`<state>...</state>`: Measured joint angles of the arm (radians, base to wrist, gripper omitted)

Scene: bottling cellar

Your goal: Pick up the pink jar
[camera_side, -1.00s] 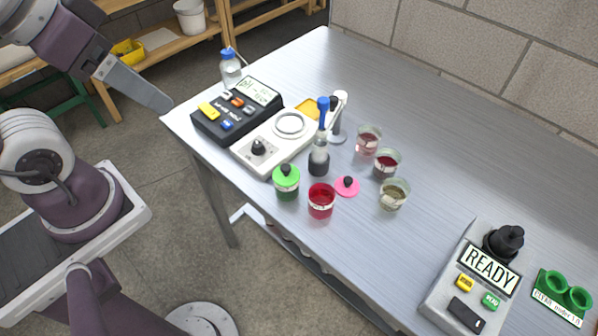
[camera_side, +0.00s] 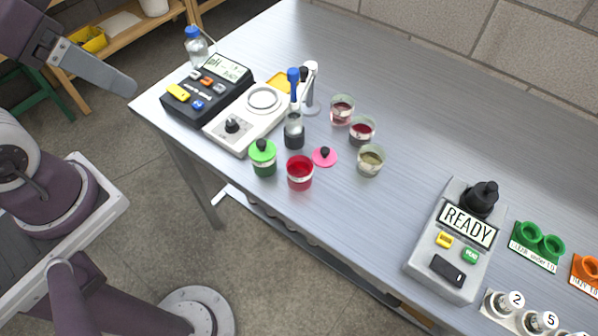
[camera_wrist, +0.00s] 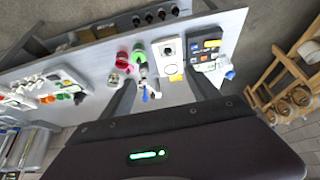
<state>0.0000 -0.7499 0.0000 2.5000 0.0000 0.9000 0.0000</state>
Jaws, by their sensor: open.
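A small glass jar of red-pink liquid (camera_side: 300,175) stands uncovered near the table's front edge. A pink lid with a dark knob (camera_side: 324,157) lies flat just right of it. In the side view only a grey finger (camera_side: 100,72) shows clearly, at upper left, well away from the jar.
A green-lidded jar (camera_side: 263,162) stands close left of the red-pink one. Several beakers stand right. A READY device (camera_side: 440,262) is farther right.

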